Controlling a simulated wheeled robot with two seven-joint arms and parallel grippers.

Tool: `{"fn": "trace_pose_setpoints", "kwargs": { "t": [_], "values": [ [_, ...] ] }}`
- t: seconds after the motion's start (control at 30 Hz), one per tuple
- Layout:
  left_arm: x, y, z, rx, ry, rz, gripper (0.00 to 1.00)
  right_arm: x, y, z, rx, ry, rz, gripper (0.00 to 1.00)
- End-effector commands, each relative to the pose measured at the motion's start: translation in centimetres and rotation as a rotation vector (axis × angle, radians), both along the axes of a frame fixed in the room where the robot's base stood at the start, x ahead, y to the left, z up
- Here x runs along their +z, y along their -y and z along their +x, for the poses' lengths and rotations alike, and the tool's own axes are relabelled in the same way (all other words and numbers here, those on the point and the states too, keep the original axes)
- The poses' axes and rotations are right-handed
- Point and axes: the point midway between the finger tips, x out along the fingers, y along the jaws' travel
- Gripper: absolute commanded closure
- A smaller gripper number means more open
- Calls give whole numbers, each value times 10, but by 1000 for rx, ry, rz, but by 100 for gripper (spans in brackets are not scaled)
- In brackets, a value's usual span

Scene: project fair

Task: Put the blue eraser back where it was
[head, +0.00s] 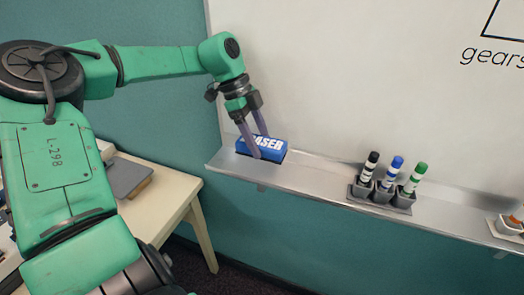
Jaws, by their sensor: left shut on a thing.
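The blue eraser (273,149), with white lettering, is at the left end of the whiteboard's metal ledge (318,175). My left gripper (255,147) is shut on the eraser, its purple-grey fingers reaching down on it from above. One finger covers part of the lettering. The eraser looks to be on or just above the ledge; I cannot tell whether it touches. My right gripper is not in view.
A holder (363,190) with black, blue and green markers stands on the ledge to the right. Another small holder (508,226) is at the right edge. The ledge between eraser and markers is clear. A pale table (176,190) stands at left.

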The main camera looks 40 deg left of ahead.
Motion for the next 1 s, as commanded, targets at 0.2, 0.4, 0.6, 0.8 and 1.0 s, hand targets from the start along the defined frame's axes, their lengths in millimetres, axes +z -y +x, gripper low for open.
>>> {"fn": "trace_pose_setpoints", "kwargs": {
  "t": [0.2, 0.4, 0.6, 0.8, 1.0],
  "values": [
    [-24, -4, 13, -2, -1, -4, 76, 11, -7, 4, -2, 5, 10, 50],
    [-57, -3, 12, -1, -6, -4, 76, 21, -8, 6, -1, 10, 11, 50],
    [-71, -5, 16, -3, -1, 0, 76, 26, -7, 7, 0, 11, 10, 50],
    [-74, -5, 16, -3, -1, 0, 76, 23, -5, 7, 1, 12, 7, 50],
    [-74, -5, 16, -2, -1, 0, 19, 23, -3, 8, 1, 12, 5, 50]
  ]
}}
